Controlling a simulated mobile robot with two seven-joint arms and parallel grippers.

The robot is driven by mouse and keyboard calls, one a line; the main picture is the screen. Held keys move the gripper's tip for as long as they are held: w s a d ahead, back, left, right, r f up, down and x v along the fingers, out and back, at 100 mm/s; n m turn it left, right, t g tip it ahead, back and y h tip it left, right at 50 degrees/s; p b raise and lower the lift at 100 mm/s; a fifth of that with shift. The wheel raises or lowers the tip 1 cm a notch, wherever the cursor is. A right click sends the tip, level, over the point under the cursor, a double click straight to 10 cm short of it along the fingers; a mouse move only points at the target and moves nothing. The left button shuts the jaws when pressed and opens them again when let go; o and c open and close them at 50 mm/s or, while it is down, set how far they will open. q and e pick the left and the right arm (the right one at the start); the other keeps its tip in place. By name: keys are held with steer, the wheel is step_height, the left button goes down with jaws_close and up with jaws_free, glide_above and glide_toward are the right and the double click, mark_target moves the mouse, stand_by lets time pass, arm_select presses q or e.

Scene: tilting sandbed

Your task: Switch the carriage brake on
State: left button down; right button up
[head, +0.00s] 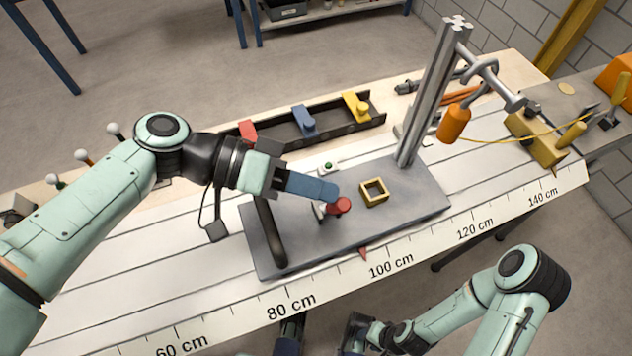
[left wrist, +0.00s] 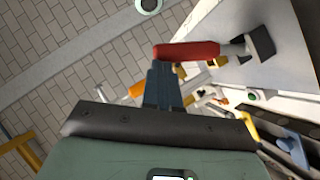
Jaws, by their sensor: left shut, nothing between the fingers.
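The carriage (head: 300,235) is a grey plate on a pale slotted bed. A short lever with a red grip (head: 341,205), which looks like the brake, stands near its middle. In the left wrist view the red grip (left wrist: 187,51) lies across the tips of my fingers, with a pale stem running right to a dark foot. My left gripper (head: 334,193) is shut and empty, its blue fingers right beside the red grip; I cannot tell whether they touch. My right gripper (head: 358,330) is low at the bottom edge, partly seen, its opening unclear.
A black bar handle (head: 268,232), a brass square frame (head: 374,192) and a metal post (head: 432,95) holding an orange pendant (head: 454,122) stand on the carriage. A small green button (head: 328,167) sits behind. A black tray (head: 340,122) holds red, blue and yellow pieces.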

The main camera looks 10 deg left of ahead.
arm_select(q)
steer(key=shift+s+f, duration=0.1)
stand_by(0.4)
steer(key=p+v, duration=0.1)
steer(key=v, duration=1.2)
steer(key=shift+a, duration=0.2)
